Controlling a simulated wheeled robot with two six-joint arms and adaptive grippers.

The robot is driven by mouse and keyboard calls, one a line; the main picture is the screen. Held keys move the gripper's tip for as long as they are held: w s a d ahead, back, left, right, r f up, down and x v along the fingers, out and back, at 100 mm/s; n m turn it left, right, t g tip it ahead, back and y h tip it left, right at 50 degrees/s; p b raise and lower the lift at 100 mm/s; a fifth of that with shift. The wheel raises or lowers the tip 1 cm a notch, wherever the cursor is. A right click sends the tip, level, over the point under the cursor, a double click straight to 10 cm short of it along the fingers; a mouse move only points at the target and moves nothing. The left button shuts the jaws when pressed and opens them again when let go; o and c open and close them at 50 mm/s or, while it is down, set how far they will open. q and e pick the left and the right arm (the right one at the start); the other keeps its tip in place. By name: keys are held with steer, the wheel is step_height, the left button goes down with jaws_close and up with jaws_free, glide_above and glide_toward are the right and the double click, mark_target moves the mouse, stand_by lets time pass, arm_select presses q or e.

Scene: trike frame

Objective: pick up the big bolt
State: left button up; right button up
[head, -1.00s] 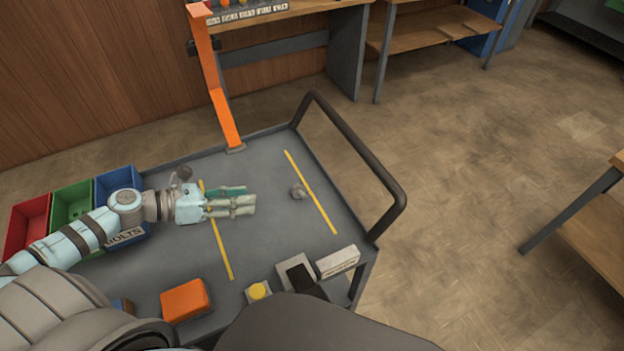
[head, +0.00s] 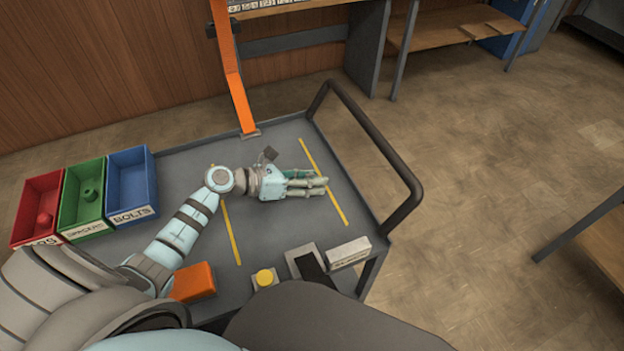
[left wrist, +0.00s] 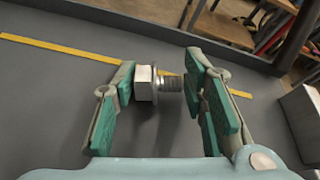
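The big bolt (left wrist: 146,84) shows in the left wrist view, lying on the grey cart top (left wrist: 50,95) between my left gripper's fingers. Its pale head is by the left finger and its threaded end points toward the right finger. My left gripper (left wrist: 160,72) is open, its green-padded fingers on either side of the bolt; I cannot tell whether they touch it. In the head view my left gripper (head: 318,187) is low over the right part of the cart and hides the bolt. My right gripper is not in view.
Red (head: 28,200), green (head: 70,197) and blue (head: 129,170) bins stand at the cart's left; the blue one reads BOLTS. An orange post (head: 236,90) rises at the back, a dark handle (head: 375,135) at the right. An orange block (head: 194,282) and yellow button (head: 265,278) are at the front.

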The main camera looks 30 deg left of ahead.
arm_select(q)
steer(key=shift+a, duration=0.1)
steer(key=c, duration=0.9)
